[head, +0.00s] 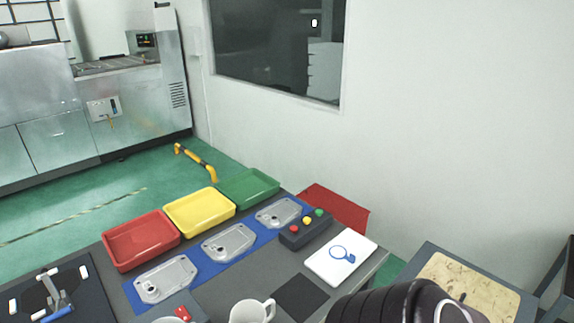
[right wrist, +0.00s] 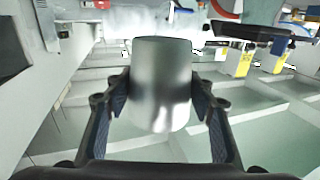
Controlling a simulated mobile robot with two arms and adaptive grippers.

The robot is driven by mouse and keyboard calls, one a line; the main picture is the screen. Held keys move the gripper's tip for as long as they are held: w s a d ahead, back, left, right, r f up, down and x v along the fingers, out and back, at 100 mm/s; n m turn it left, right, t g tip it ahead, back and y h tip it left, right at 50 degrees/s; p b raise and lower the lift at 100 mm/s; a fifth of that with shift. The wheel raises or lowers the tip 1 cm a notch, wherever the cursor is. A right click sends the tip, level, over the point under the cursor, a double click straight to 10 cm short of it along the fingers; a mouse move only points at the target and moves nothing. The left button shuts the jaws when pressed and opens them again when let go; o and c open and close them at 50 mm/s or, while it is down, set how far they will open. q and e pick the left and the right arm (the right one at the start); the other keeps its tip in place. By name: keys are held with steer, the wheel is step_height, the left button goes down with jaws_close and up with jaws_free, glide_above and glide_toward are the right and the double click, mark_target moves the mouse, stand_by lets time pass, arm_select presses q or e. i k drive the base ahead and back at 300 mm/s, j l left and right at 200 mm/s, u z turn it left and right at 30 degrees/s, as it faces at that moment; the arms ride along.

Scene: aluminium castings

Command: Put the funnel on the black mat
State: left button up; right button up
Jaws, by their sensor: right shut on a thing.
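The black mat (head: 301,296) lies flat and bare on the dark grey table, near the bottom of the head view. My right gripper (right wrist: 161,100) is shut on a smooth grey metallic tapered piece, seemingly the funnel (right wrist: 161,80). The piece sits between the two fingers in the right wrist view. Its lower parts and its opening cannot be made out. My right arm shows at the bottom right of the head view, but its gripper is out of that picture. My left gripper is not in view.
A white mug (head: 250,313) stands just left of the mat. A white board with a blue magnifier picture (head: 330,270) and a button box (head: 304,232) lie behind it. Castings (head: 228,243) rest on a blue strip, with red, yellow and green trays (head: 199,212) beyond.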

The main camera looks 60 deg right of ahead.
mark_target(300, 295)
steer(key=i+j+z, duration=0.15)
steer(key=z, duration=0.15)
steer(key=i+j+z, duration=0.3)
steer(key=z, duration=1.5)
steer(key=l, duration=0.1)
